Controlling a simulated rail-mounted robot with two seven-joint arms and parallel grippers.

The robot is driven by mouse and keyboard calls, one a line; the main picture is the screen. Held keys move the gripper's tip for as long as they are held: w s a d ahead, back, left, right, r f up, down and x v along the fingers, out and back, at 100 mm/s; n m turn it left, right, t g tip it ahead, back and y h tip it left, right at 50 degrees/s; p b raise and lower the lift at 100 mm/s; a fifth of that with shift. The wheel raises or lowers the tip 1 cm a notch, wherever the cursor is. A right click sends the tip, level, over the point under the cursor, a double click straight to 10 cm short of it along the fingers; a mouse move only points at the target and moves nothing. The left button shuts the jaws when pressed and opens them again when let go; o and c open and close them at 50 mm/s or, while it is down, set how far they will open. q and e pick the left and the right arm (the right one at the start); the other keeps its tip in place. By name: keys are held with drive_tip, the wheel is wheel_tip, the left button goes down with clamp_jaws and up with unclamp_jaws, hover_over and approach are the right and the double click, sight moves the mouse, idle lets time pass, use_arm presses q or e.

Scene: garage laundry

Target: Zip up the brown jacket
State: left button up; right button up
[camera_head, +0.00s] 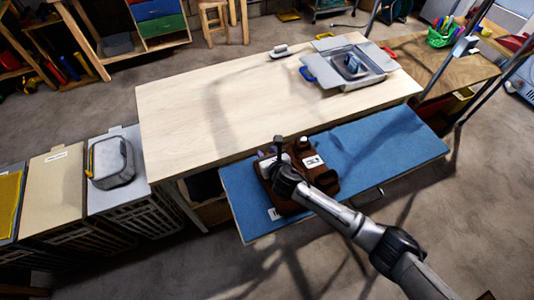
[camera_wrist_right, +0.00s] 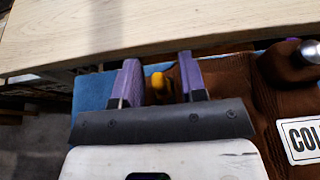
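The brown jacket (camera_head: 326,181) lies on the blue surface in the head view, partly covered by my right arm. In the right wrist view the brown fabric (camera_wrist_right: 228,82) fills the middle and right, with a white lettered label (camera_wrist_right: 304,138). A small yellow tab (camera_wrist_right: 157,81), possibly the zip pull, shows between the purple fingers of my right gripper (camera_wrist_right: 161,77). The fingers are apart, one on each side of the tab; I cannot tell whether they touch it. The zip track cannot be made out. My left gripper is not in view.
The blue surface (camera_head: 385,142) adjoins a pale wooden table (camera_head: 205,110). A grey tray (camera_head: 375,80) and a small iron-like item (camera_head: 281,51) are on the table. The table's middle is clear.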

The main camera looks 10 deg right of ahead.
drive_tip(key=p+v, duration=0.2)
drive_tip(key=v, duration=1)
drive_tip(key=shift+s+p, duration=0.15)
drive_tip(key=shift+p, duration=0.15)
drive_tip(key=shift+v, duration=0.8)
